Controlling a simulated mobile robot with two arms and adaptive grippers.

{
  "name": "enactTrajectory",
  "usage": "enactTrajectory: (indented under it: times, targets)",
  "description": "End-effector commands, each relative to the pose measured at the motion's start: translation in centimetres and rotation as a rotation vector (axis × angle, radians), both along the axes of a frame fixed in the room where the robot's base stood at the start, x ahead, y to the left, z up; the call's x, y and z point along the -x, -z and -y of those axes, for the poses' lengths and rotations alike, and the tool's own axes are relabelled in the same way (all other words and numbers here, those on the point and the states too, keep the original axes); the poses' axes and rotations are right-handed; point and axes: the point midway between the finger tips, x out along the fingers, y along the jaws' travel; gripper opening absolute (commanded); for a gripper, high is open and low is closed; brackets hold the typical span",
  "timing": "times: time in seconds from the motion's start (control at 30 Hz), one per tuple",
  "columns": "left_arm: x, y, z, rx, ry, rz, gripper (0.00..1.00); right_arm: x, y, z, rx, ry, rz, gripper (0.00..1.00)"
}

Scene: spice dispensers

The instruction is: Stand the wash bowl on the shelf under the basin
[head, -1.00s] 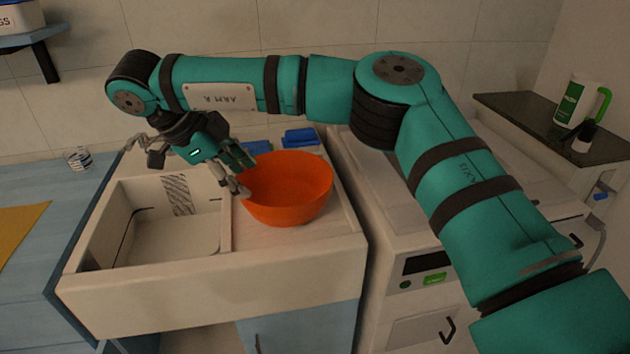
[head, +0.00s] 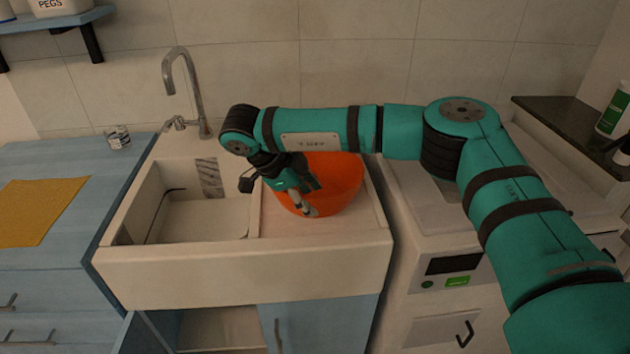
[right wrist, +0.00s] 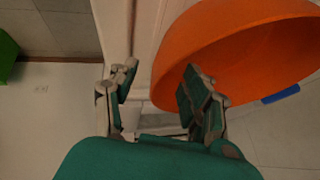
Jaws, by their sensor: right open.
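The orange wash bowl (head: 345,188) stands upright on the flat ledge right of the basin (head: 205,218). In the right wrist view the bowl (right wrist: 245,60) fills the upper right. My right gripper (head: 308,203) is open at the bowl's left front side, its fingers overlapping the bowl in the head view. In the right wrist view the gripper (right wrist: 160,92) has its fingers apart, one in front of the bowl's wall; I cannot tell whether it touches. The shelf space under the basin (head: 220,328) shows through an open cupboard front. My left gripper is not in view.
An open blue door (head: 150,335) stands at the cupboard's left, and a blue door (head: 318,325) covers its right part. A tap (head: 190,90) rises behind the basin. A white machine (head: 440,285) stands right. A blue counter with a yellow cloth (head: 42,208) is left.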

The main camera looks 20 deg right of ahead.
Motion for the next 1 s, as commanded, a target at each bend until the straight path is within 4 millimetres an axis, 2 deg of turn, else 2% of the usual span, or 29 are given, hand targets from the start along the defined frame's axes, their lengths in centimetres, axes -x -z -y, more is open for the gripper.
enactTrajectory:
  times: [0.1,0.3,0.57,0.9,1.0]
  targets:
    - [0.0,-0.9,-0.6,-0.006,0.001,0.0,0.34,-0.3,1.4,1.2,0.001,0.004,-0.004,0.48]
    - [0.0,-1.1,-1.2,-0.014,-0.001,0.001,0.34,-0.5,3.4,2.2,0.0,0.001,-0.002,0.48]
    - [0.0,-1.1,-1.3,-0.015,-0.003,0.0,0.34,-0.5,3.6,2.3,0.0,0.0,-0.001,0.47]
    - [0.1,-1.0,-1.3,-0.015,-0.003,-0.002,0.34,-0.5,3.5,2.3,0.0,0.0,-0.001,0.03]
    - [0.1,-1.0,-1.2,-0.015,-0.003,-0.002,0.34,-0.5,3.5,2.3,0.0,0.0,-0.001,0.0]
